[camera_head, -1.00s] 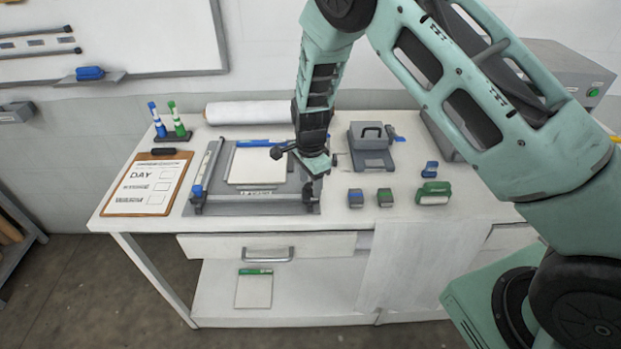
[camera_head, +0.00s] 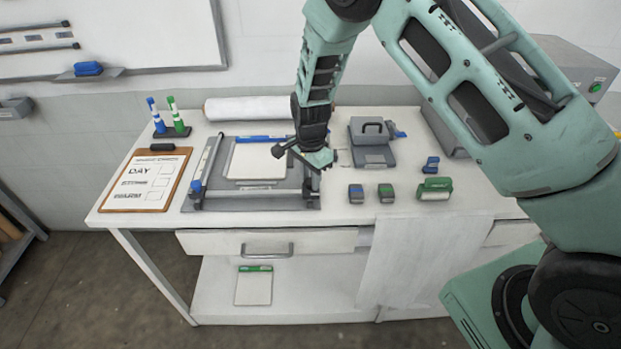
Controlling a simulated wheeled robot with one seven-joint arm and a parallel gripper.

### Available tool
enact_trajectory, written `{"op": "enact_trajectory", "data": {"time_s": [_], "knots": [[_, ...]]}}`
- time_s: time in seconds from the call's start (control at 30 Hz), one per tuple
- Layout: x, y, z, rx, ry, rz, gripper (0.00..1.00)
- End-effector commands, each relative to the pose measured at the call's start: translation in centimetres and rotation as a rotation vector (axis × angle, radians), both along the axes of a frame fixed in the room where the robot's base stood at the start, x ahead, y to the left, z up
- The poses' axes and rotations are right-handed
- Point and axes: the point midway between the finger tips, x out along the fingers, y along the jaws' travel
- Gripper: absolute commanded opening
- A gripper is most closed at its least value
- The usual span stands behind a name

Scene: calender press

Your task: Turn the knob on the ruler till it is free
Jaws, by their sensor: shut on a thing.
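The ruler (camera_head: 250,193) is a grey bar lying across the front of a flat grey press frame (camera_head: 225,204) on the bench. A blue knob (camera_head: 197,186) stands at its left end. My gripper (camera_head: 312,186) points down at the ruler's right end, by the frame's right rail. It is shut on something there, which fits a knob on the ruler. The fingers and hand cover that spot, so the knob itself and how far it has turned cannot be seen. A pale sheet with a blue strip (camera_head: 258,162) lies within the frame.
A clipboard (camera_head: 146,183) and a stand with blue and green markers (camera_head: 172,132) are left of the press. A white roll (camera_head: 250,108) lies behind. A grey handled block (camera_head: 372,145) and several small blue and green stamps (camera_head: 386,193) stand right of my gripper.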

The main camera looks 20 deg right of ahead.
Motion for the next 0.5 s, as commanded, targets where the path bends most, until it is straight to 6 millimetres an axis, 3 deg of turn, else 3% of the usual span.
{"op": "enact_trajectory", "data": {"time_s": [0.5], "knots": [[0.08,-0.02,-0.18,0.001,-0.003,0.474,0.07]]}}
